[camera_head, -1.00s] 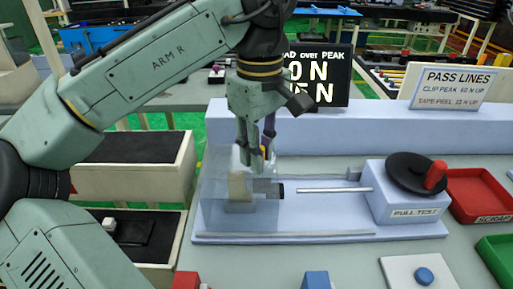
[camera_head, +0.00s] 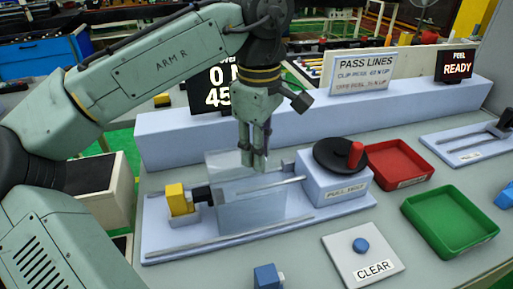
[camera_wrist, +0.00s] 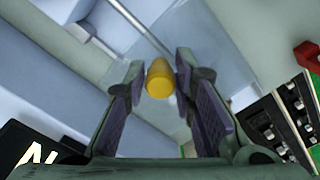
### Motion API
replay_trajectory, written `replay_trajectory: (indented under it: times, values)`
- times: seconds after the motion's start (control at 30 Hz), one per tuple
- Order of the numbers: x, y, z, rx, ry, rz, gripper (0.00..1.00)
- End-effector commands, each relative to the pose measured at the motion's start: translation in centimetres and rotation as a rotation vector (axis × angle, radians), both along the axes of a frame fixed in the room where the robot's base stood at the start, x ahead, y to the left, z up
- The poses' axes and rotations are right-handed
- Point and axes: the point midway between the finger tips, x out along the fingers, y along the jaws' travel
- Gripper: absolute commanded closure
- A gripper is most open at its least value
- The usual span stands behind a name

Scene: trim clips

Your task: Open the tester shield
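The tester shield (camera_head: 240,212) is a clear upright panel on the pale pull tester (camera_head: 160,243). It stands over the middle of the bed, right of the yellow block (camera_head: 180,199) and black jaw (camera_head: 203,194), which are uncovered. My gripper (camera_head: 254,163) points down at the shield's top. In the wrist view, the shield's yellow knob (camera_wrist: 160,78) lies between my two fingertips, which look closed against its sides. The fingers hide the knob in the head view.
A black wheel with a red handle (camera_head: 355,155) tops the tester's right end. A red tray (camera_head: 398,162) and green tray (camera_head: 450,222) lie right. The CLEAR button plate (camera_head: 362,262) and a blue block (camera_head: 266,277) lie in front. A display (camera_head: 215,92) stands behind.

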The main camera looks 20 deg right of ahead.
Motion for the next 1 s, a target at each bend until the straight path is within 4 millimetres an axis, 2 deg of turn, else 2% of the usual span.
replay_trajectory:
  times: [0.2, 0.57, 0.67, 1.0]
  values:
    - [0.0, 0.0, 0.0, 0.001, 0.001, -0.001, 0.59]
    - [0.0, 0.0, 0.4, 0.001, 0.001, -0.001, 0.59]
    - [0.0, 0.0, 1.5, 0.0, 0.0, -0.001, 0.59]
    - [0.0, 0.0, 8.7, 0.004, -0.002, 0.003, 0.59]
